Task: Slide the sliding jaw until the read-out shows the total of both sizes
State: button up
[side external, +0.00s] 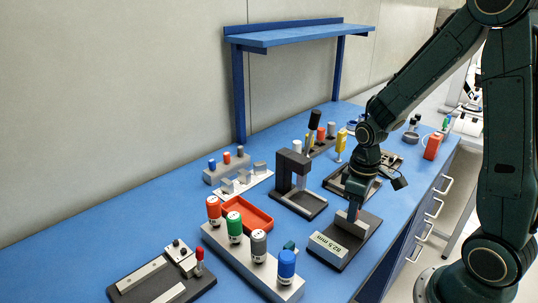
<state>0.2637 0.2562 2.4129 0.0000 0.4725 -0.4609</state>
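The measuring device is a dark base plate (369,231) near the front edge of the blue bench. Its light read-out block (328,246) shows "82.5 mm". A grey block (350,224), which looks like the sliding jaw, stands on the plate behind the read-out. My gripper (355,207) points down at this block, with its tips at or just above its top. A small red spot shows beside the tips. The fingers are too small and dark to tell whether they are open, shut or touching the jaw. I cannot make out the two sizes anywhere.
A grey rack (252,262) with red, green, grey and blue capped cylinders stands left of the device. A red tray (247,214) lies behind the rack. A dark upright frame (283,172) stands behind the device. Another dark fixture (142,279) lies at front left.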

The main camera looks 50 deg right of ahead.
aim_at(342, 219)
grip_shut()
jog(key=shift+a, duration=3.2)
jog(key=shift+o, duration=0.8)
grip_release()
jog(key=shift+r, duration=0.1)
notch_tip(342, 219, up, 14)
